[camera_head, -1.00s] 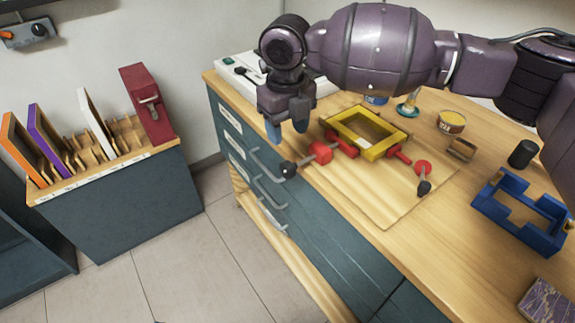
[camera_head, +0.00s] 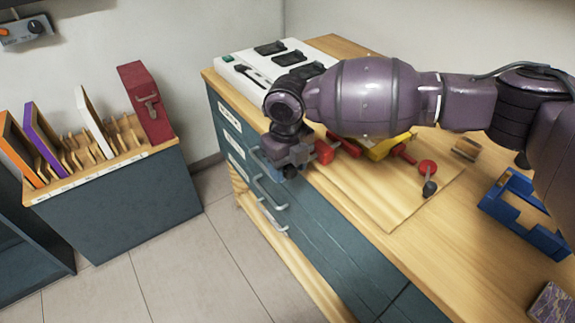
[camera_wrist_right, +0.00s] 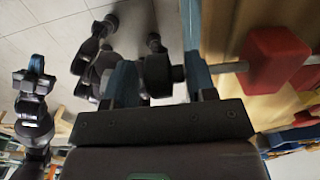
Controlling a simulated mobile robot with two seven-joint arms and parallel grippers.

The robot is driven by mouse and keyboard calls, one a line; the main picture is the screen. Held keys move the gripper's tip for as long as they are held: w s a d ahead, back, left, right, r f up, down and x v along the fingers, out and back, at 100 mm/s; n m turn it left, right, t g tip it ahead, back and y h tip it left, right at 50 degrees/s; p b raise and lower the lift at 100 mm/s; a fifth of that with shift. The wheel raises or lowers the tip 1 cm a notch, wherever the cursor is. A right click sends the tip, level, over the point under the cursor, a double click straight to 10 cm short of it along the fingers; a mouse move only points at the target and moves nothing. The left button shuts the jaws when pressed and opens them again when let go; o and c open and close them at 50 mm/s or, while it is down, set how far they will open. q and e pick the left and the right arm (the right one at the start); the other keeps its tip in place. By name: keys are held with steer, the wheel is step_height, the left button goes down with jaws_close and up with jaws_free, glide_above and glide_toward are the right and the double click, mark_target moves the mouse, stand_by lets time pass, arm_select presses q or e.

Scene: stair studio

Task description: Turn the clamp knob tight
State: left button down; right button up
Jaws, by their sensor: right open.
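My right gripper (camera_head: 284,166) is at the front edge of the workbench, pointing down over the drawers. In the right wrist view its two blue fingers (camera_wrist_right: 160,82) stand apart, with a black clamp knob (camera_wrist_right: 157,75) between them. It is not shut on the knob. A metal rod runs from the knob side to the red clamp block (camera_wrist_right: 275,60). In the head view the knob (camera_head: 290,172) shows just below the gripper, beside the red clamp (camera_head: 324,152). The yellow frame (camera_head: 385,147) is partly hidden by my right arm.
A second clamp's red end (camera_head: 427,167) and black knob (camera_head: 429,188) lie over the board (camera_head: 385,205). A blue frame (camera_head: 525,220) stands to the right. A white case (camera_head: 240,70) is at the back. Drawer handles (camera_head: 270,190) stick out below the gripper.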

steer(key=shift+c, duration=0.3)
steer(key=c, duration=0.7)
steer(key=shift+o, duration=0.2)
steer(key=shift+s, duration=0.15)
